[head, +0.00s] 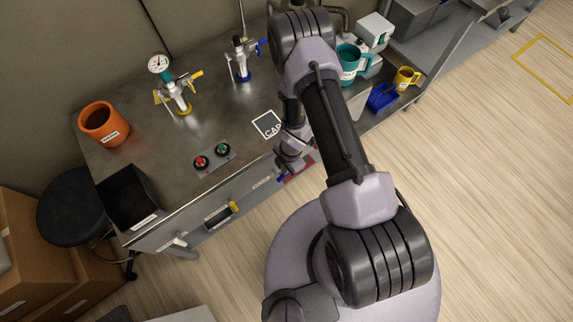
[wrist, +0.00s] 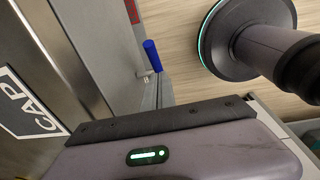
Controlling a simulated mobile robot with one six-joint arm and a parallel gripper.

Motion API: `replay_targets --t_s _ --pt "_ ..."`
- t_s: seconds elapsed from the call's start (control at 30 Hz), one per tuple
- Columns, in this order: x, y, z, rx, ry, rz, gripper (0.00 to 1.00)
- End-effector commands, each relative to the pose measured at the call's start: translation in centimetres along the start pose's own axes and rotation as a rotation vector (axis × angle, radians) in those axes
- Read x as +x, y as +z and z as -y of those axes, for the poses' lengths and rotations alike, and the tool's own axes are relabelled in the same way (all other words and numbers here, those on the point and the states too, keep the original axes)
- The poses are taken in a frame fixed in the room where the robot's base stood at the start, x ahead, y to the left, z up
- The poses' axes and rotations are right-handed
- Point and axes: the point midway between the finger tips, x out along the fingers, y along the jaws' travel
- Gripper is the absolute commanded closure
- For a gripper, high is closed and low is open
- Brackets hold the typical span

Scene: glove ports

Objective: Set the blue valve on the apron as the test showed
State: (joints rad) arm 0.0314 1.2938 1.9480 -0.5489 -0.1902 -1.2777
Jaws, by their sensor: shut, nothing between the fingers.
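The blue valve on the apron shows in the wrist view as a short blue lever (wrist: 153,55) on a metal stem, standing out from the grey front panel. In the head view only a small blue piece of it (head: 281,179) shows beside my gripper. My gripper (head: 290,163) is shut and empty, over the bench's front edge close to the blue lever. The apron (head: 240,195) also carries a yellow valve (head: 233,207) and a white one (head: 180,241).
On the bench stand a gauge fitting with yellow handle (head: 178,98), a blue-handled fitting (head: 240,62), an orange pot (head: 103,122), a black bin (head: 130,197) and a red-green button box (head: 212,156). Floor at right is clear.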

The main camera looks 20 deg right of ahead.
Motion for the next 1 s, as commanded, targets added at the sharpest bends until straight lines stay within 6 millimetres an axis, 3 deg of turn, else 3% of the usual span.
replay_targets --t_s 0.23,1.0 --pt "2.3 1.7 -0.4 0.002 0.001 0.001 1.0" --pt "2.6 1.9 -0.5 0.004 0.001 0.001 1.0"
